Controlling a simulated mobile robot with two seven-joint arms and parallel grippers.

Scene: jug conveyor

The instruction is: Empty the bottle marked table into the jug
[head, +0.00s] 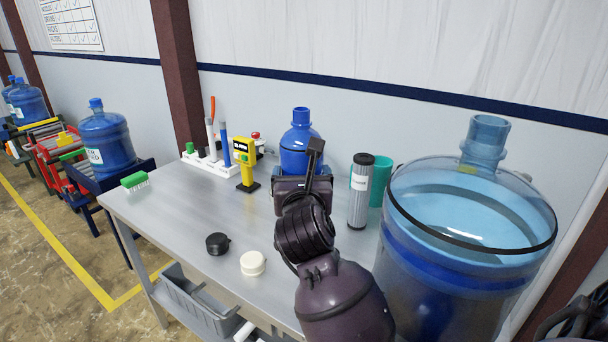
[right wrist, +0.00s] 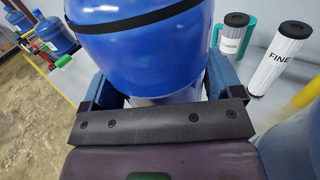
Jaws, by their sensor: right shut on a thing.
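A small blue bottle (head: 300,145) stands upright at the back of the metal table, its neck upward. Its marking is not readable from here. My right gripper (head: 301,174) is behind my wrist in the head view and is shut around the bottle's lower body. In the right wrist view the bottle (right wrist: 150,50) fills the space between the two fingers (right wrist: 158,88). A large clear blue jug (head: 465,255) is in the right foreground, upright, its neck (head: 485,138) pointing up. My right arm hides part of the table between them. My left gripper is not in view.
A grey filter cylinder (head: 359,195) and a teal cup (head: 381,178) stand between bottle and jug. A yellow meter (head: 245,163) and a white marker rack (head: 207,164) are left of the bottle.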

